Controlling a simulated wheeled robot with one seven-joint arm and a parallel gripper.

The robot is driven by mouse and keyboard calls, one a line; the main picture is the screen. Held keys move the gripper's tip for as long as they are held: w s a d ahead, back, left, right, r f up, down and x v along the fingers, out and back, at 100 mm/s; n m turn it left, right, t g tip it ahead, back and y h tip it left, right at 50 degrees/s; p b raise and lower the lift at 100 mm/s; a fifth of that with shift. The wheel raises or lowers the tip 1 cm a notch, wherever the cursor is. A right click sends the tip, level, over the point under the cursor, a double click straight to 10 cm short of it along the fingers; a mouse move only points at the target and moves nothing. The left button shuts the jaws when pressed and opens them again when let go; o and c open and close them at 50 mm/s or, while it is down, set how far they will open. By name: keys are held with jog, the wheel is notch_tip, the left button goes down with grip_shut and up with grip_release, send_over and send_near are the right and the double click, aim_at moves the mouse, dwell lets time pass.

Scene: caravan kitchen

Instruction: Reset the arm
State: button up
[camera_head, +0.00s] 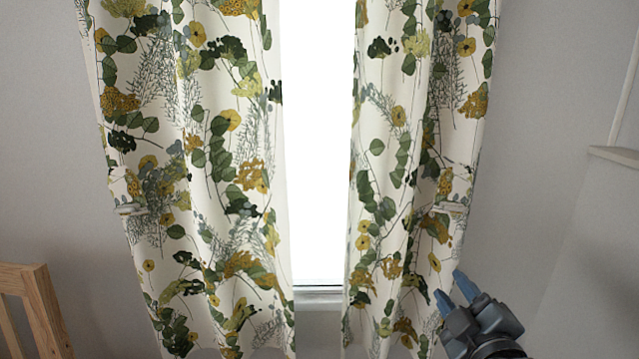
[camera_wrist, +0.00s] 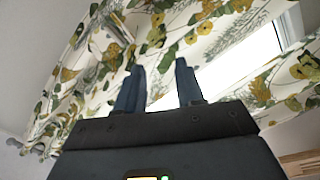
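My gripper (camera_head: 451,288) shows at the lower right of the head view, in front of the right curtain's lower edge. Its two blue fingers point up and to the left. In the wrist view, the gripper (camera_wrist: 159,68) has its two fingers apart with nothing between them, and the patterned curtain lies behind them. Most of my arm is out of the head view.
Leaf-patterned curtains, a left one (camera_head: 190,150) and a right one (camera_head: 410,130), hang on either side of a bright window (camera_head: 318,140). A wooden slatted piece (camera_head: 35,305) stands at the lower left. A pale partition (camera_head: 600,250) stands at the right.

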jog(key=s+a+f+m, duration=0.2)
jog(key=s+f+m, duration=0.1)
jog(key=s, duration=0.5)
jog(key=s+a+f+m+g, duration=0.1)
jog(key=s+f+m, duration=0.1)
jog(key=s+f, duration=0.35)
jog(key=s+a+f+m, duration=0.1)
jog(key=s+a+m, duration=0.15)
jog(key=s, duration=0.65)
jog(key=s+d+r+m+g, duration=0.1)
jog(key=s+d+m, duration=0.1)
jog(key=s, duration=0.9)
jog(key=s+d+r+m+g, duration=0.1)
jog(key=s+d+r+m, duration=0.1)
jog(key=s, duration=0.9)
jog(key=shift+s+d+r, duration=0.15)
jog(key=shift+d+r, duration=0.15)
